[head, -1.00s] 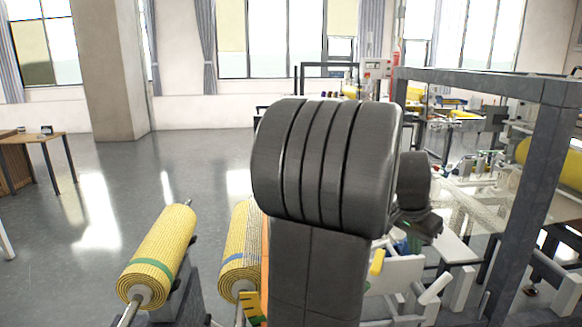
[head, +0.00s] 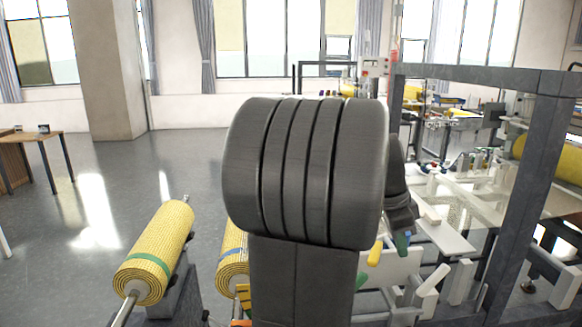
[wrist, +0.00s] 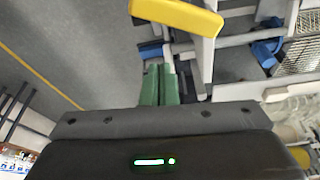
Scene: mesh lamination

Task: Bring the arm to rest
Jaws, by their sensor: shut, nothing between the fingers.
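My gripper (wrist: 160,75) shows in the wrist view with its two green fingers side by side and together, with nothing between them. In the head view, only a small green part of my gripper (head: 402,243) shows at the right of my arm; the rest is hidden behind my arm's large dark joint, which fills the middle of the picture. A yellow handle (wrist: 178,16) on a pale frame lies beyond the fingertips in the wrist view, apart from them as far as I can tell.
Two yellow mesh rolls, one with a green band (head: 155,252) and one with a blue band (head: 232,268), stand at the lower left. A dark machine frame (head: 540,150) rises at the right. A wooden table (head: 40,138) stands far left. The left floor is open.

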